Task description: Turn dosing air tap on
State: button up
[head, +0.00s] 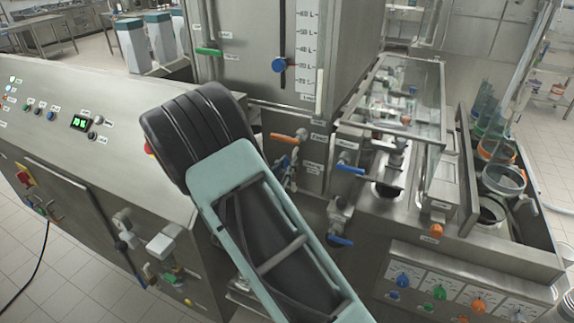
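Several taps with coloured handles show in the head view; their labels are too small to read, so I cannot tell which is the dosing air tap. An orange-handled tap (288,137) sits on the steel front below the tank. A blue-handled tap (347,168) is to its right, and another blue-handled tap (341,241) is lower down. A green handle (209,51) is on the tank's left side. My arm, with a black joint and a pale green link, crosses the middle and covers part of the machine. My gripper is not visible.
A sloped control panel (60,90) with buttons fills the left. A tank with a level scale (308,45) stands at the back. At the right are a clear cover (415,75), a cup rack (503,178) and a panel of coloured knobs (440,292). Tiled floor shows beyond.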

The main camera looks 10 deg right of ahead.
grip_shut()
jog(key=shift+d+f+m+b, duration=0.15)
jog(key=shift+m+b, duration=0.15)
jog(key=shift+b, duration=0.2)
jog(key=shift+s+d+m+b, duration=0.15)
jog(key=shift+s+m+b, duration=0.05)
jog(key=shift+m+b, duration=0.3)
jog(key=shift+o, duration=2.4)
grip_release()
